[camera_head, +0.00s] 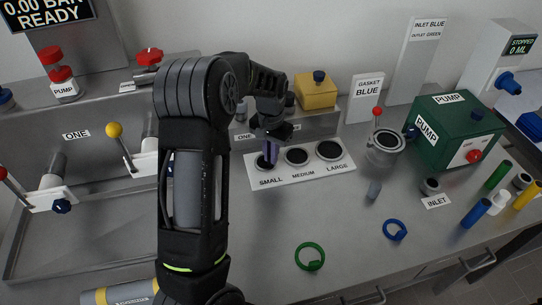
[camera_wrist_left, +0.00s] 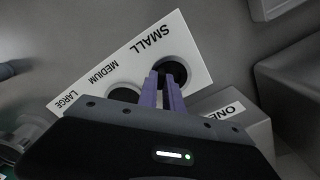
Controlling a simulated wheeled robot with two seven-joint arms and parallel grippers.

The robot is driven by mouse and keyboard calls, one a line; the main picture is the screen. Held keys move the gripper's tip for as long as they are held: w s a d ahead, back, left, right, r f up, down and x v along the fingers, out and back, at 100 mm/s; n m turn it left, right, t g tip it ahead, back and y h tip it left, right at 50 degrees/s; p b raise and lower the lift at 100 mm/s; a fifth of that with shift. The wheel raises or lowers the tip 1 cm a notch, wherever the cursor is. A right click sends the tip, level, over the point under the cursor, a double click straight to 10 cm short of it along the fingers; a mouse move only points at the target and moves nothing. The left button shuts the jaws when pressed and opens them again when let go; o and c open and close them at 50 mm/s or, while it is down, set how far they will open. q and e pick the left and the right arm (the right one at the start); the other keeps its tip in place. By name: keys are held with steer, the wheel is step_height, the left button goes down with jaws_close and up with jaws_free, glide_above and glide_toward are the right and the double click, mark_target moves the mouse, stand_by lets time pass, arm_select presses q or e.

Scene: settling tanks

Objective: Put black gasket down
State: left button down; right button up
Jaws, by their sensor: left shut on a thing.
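My left gripper (camera_head: 270,154) points down over the SMALL place of a white board (camera_head: 291,176) marked SMALL, MEDIUM and LARGE. In the left wrist view, its purple fingers (camera_wrist_left: 163,88) are close together, with their tips at the dark round SMALL place (camera_wrist_left: 178,70). The fingers are shut on the black gasket, which is hard to tell apart from the dark circle there. Whether it touches the board cannot be told. Dark round places also show at MEDIUM (camera_head: 297,156) and LARGE (camera_head: 329,150). My right gripper is not in view.
A green ring (camera_head: 310,257) and a blue ring (camera_head: 395,230) lie on the bench. A yellow block (camera_head: 315,92) stands behind the board. The front middle of the bench is mostly clear.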

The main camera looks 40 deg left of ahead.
arm_select(q)
steer(key=shift+f, duration=0.3)
steer(key=c, duration=1.5)
jaws_free()
steer(key=shift+r, duration=0.2)
step_height(320, 180, up, 6)
steer(key=p, duration=0.4)
steer(key=shift+r, duration=0.25)
step_height(320, 180, up, 6)
steer(key=shift+f, duration=0.1)
steer(key=shift+f, duration=0.1)
